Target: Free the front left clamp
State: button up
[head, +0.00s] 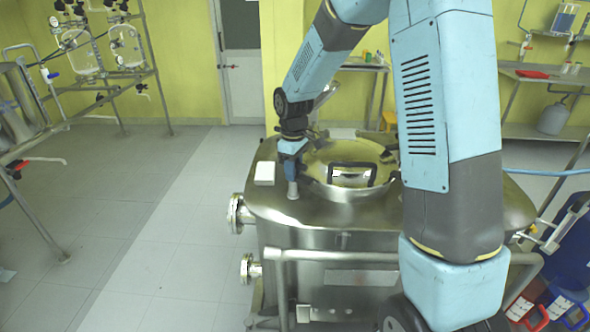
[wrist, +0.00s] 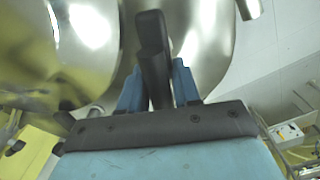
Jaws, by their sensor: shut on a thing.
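The steel reactor vessel (head: 320,228) stands in the middle of the head view with its round lid (head: 318,176) on top. My gripper (head: 290,172) reaches down at the lid's left front edge. In the wrist view, my gripper's two blue fingers (wrist: 157,90) are shut on the black handle of the front left clamp (wrist: 152,38), which stands up between them. In the head view the clamp is mostly hidden by the gripper, so I cannot tell whether it still grips the rim. A dark clamp (head: 388,156) shows at the lid's right side.
A black-framed handle (head: 352,175) stands on the lid. A steel rail (head: 330,256) runs along the vessel's front. My own arm hides the vessel's right part. The floor at left is clear.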

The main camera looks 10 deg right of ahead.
jog(key=m, duration=0.5)
jog(key=shift+a, duration=0.2)
jog(key=shift+o, duration=0.4)
jog(key=shift+m, duration=1.1)
jog(key=shift+d, duration=0.1)
jog(key=o, duration=0.8)
jog(key=shift+o, duration=0.2)
jog(key=shift+r, duration=0.1)
notch_tip(320, 180, up, 13)
jog(key=shift+r, duration=0.2)
jog(key=shift+r, duration=0.1)
